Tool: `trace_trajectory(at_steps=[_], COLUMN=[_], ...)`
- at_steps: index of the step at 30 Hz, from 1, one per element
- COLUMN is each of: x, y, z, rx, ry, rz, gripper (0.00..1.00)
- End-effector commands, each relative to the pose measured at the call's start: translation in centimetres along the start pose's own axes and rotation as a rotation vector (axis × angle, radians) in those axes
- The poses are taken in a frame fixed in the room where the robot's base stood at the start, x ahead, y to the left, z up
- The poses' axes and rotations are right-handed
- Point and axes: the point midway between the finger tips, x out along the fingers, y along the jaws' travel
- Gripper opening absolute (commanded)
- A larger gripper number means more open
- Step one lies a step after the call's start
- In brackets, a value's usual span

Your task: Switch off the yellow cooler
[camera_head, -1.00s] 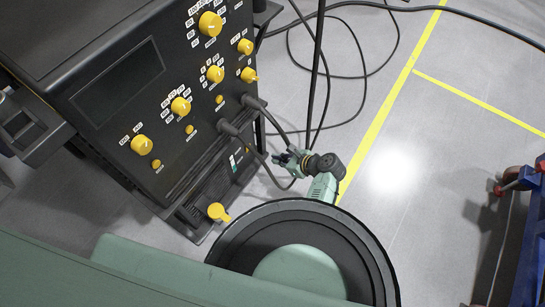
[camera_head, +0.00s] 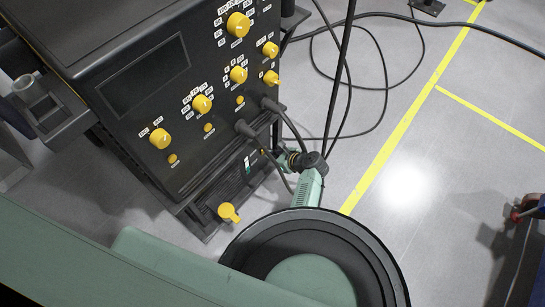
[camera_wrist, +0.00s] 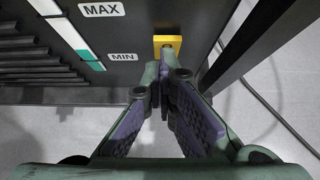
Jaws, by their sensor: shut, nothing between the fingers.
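A black lower unit with a slatted grille (camera_head: 213,187) and a MIN/MAX level strip, apparently the cooler, sits beneath the black control cabinet. The wrist view shows its panel close up, with the MIN label (camera_wrist: 123,57) and a small yellow square fitting (camera_wrist: 167,44) near the right edge. My gripper (camera_wrist: 167,72) is shut and empty, its fingertips just below the yellow fitting in the picture; I cannot tell whether they touch it. In the head view my gripper (camera_head: 282,158) is beside the panel's right edge, partly hidden by a cable and wrist.
The cabinet's front carries several yellow knobs, one being the top knob (camera_head: 238,25). A yellow handle (camera_head: 229,212) sticks out low on the front. Thick black cables (camera_head: 285,119) hang near my wrist.

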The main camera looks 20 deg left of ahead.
Motion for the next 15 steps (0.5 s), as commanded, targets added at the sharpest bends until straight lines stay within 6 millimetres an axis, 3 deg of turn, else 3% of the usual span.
trace_trajectory(at_steps=[10, 15], x=[-0.2, 0.4], y=[0.0, 0.0], z=[1.5, 0.7], rx=[0.001, 0.001], ry=[0.07, 0.073], rz=[0.002, 0.0], gripper=[0.0, 0.0])
